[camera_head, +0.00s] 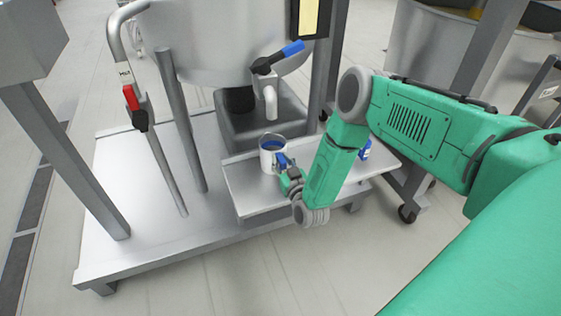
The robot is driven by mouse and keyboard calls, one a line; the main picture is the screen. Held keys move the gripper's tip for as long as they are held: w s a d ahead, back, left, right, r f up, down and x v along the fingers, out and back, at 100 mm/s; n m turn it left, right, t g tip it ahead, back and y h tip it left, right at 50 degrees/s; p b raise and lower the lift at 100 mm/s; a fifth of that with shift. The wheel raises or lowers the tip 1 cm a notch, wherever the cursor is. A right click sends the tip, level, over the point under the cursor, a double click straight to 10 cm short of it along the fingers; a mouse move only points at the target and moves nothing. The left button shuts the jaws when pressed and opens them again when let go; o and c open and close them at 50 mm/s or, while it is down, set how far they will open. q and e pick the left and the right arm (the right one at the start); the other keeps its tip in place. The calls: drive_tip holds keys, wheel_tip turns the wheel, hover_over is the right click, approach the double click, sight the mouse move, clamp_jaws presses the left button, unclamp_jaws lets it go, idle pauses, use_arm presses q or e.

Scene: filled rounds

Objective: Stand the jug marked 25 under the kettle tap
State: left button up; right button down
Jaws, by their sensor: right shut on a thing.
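A white jug (267,158) with a dark blue inside and a wire-like handle is upright at the left part of the grey shelf (252,200). I cannot read any mark on it, nor tell whether its base touches the shelf. My right gripper (282,167) is shut on the jug at its right side. The kettle (205,45) stands behind. Its tap (270,98), with a blue lever, points its white spout down just above and behind the jug in the picture. My left gripper is not in view.
A blue-and-white object (364,149) shows on the shelf's right part, partly hidden by my right forearm. A grey bin (292,118) sits under the kettle. A red-handled pipe (133,100) and metal posts stand left. The platform's front left (135,225) is clear.

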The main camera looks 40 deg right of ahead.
drive_tip(key=shift+d+f, duration=0.1)
drive_tip(key=shift+d, duration=0.05)
drive_tip(key=c, duration=1.4)
unclamp_jaws()
drive_tip(key=shift+d+f, duration=0.1)
drive_tip(key=shift+c, duration=0.2)
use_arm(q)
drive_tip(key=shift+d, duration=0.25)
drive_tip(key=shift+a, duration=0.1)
